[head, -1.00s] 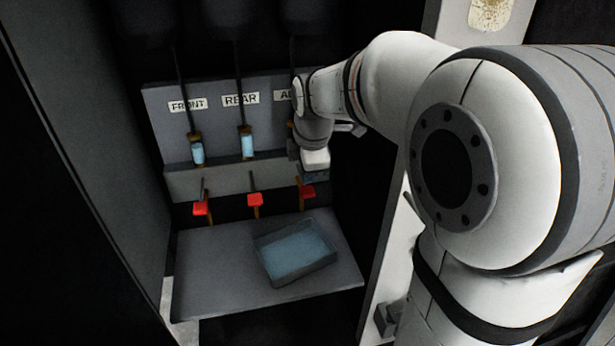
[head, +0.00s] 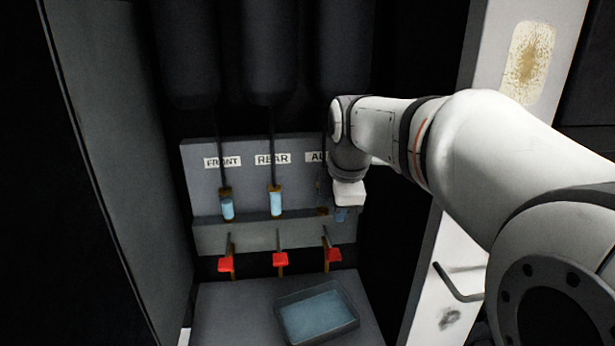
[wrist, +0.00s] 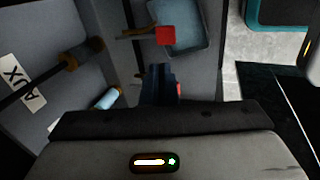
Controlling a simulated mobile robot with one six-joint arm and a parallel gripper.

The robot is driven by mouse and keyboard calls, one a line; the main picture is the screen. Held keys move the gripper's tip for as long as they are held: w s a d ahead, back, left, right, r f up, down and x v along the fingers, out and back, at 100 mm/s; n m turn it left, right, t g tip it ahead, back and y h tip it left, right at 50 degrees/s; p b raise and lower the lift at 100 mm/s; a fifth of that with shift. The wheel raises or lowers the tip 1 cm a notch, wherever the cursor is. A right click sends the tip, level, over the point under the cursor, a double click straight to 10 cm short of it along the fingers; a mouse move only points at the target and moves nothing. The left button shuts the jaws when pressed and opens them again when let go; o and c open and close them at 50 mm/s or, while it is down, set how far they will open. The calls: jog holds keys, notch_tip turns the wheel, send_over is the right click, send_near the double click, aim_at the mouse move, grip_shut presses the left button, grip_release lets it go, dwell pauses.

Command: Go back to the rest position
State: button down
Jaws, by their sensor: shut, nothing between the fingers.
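My gripper (head: 342,214) is in front of the right end of the valve panel (head: 205,187), beside the AUX label (head: 317,157). In the wrist view its dark fingers (wrist: 158,80) are together and empty. One red valve handle (wrist: 166,36) shows just beyond the fingertips, and another bit of red is partly hidden behind them. In the head view the three red handles (head: 280,259) sit in a row below the ledge, the right one (head: 333,254) under my gripper. My arm reaches in from the right and partly covers the AUX label.
Two blue sight glasses, under FRONT (head: 227,208) and REAR (head: 276,202), are clear to see. The AUX one is partly hidden. A tray (head: 345,332) of bluish liquid stands on the shelf (head: 235,310). A cabinet side (head: 120,150) bounds the left, a pale post (head: 440,235) the right.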

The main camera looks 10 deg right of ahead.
jog(key=s+f+m+p, duration=0.1)
jog(key=s+f+m, duration=0.4)
jog(key=s+m, duration=0.3)
jog(key=s+d+f+m+g, duration=0.1)
jog(key=s+f+m, duration=0.4)
jog(key=s+m, duration=0.4)
jog(key=shift+s+p, duration=0.4)
jog(key=shift+s, duration=0.5)
